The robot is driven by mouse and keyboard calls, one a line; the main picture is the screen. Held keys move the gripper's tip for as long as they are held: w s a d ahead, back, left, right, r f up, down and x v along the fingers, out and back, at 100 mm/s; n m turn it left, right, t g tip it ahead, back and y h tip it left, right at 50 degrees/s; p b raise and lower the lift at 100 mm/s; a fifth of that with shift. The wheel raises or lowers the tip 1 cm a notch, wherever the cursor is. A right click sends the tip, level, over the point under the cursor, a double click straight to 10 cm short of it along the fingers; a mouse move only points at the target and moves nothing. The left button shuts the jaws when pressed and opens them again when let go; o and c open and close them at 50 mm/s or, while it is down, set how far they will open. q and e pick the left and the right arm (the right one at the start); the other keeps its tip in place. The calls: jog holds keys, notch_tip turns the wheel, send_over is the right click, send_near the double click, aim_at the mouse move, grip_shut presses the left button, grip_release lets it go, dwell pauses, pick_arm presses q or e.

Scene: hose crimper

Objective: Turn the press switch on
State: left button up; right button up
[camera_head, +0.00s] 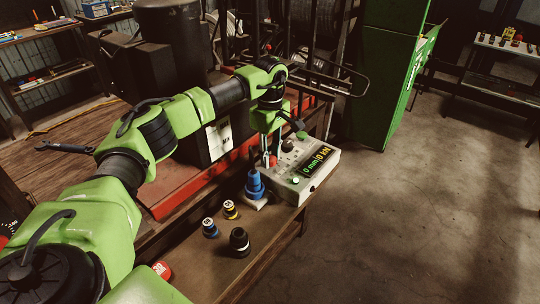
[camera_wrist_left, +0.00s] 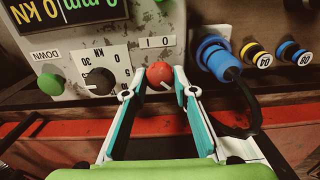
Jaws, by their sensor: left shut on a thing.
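The press control box (camera_head: 325,160) is a worn pale case with a lit display reading 0 mm and 0 kN. Its red switch knob (camera_wrist_left: 160,74) shows in the left wrist view beside a label marked with 0 and 1. My left gripper (camera_wrist_left: 159,92) has one teal-edged finger on each side of this knob and is shut on it. In the head view the gripper (camera_head: 268,158) points down at the box's near-left part, and the fingers partly hide the knob. My right gripper is not in view.
A black dial (camera_wrist_left: 99,81) and a green DOWN button (camera_wrist_left: 50,83) sit beside the red knob. A blue plug (camera_head: 254,184) with a cable stands by the box. Several small capped dies, one of them black (camera_head: 239,240), stand on the wooden bench nearer me.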

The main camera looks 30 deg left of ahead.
aim_at(271, 157)
pick_arm(q)
jog(key=o, duration=1.1)
notch_tip(271, 157, up, 12)
jog(key=shift+r, duration=0.1)
dwell(0.4)
